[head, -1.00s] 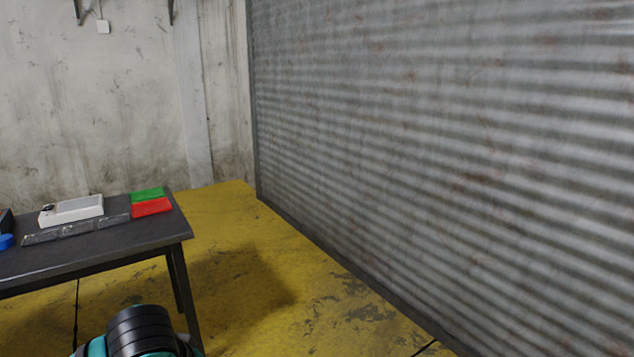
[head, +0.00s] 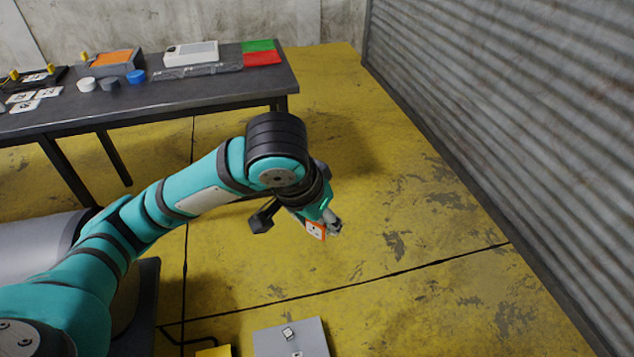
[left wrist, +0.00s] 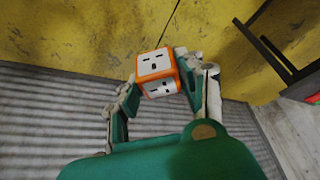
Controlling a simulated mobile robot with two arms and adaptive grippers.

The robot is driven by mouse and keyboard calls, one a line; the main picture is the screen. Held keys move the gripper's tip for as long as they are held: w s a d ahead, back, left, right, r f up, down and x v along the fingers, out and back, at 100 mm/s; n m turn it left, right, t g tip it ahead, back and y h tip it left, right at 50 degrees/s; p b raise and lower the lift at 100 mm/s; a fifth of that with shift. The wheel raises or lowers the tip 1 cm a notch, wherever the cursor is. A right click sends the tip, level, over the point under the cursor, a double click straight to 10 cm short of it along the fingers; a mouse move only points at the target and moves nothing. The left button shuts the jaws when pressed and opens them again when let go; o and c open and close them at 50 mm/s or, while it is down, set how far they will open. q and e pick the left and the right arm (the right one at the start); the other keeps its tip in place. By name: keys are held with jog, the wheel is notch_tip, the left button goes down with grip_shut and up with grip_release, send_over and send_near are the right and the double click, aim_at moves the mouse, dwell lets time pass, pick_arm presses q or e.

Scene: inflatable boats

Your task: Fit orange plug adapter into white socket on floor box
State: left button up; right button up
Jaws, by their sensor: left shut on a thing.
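My left gripper (head: 326,222) is shut on the orange plug adapter (head: 315,230) and holds it in the air above the yellow floor. In the left wrist view the adapter (left wrist: 156,63) is a small orange block with white slotted faces, between the two fingers (left wrist: 152,88). The grey floor box (head: 268,343) lies at the bottom edge of the head view, below and apart from the gripper. A small white socket (head: 288,333) shows on its top, and another white piece is partly cut off by the frame edge. My right gripper is out of view.
A dark table (head: 200,98) at the back left carries an orange-topped box (head: 108,60), a white device (head: 190,53), round caps, cards, and green and red pieces. A corrugated metal wall (head: 520,120) rises on the right. A black cable runs near the floor box. Floor between is clear.

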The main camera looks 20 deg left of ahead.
pick_arm(q)
jog(key=s+d+r+m+g+h, duration=0.1)
jog(key=s+d+r+m, duration=0.1)
jog(key=d+r+m, duration=0.2)
jog(key=d, duration=0.3)
jog(key=shift+s+d+m, duration=0.15)
jog(key=shift+d+m, duration=0.15)
jog(key=shift+d, duration=0.05)
jog(key=w+d+f+m+g+h, duration=0.1)
jog(key=w+d+f+m, duration=0.3)
jog(key=f, duration=0.1)
jog(key=shift+m+h, duration=0.3)
jog(key=shift+a+r, duration=0.1)
jog(key=shift+r, duration=0.05)
jog(key=s+a+r+n+t+y, duration=0.1)
jog(key=s+a+r+n+y, duration=0.1)
jog(key=s+a+r+n, duration=0.4)
notch_tip(320, 180, up, 4)
jog(key=shift+a+f+n+t, duration=0.1)
jog(key=shift+a+n+t, duration=0.2)
jog(key=shift+a+n, duration=0.7)
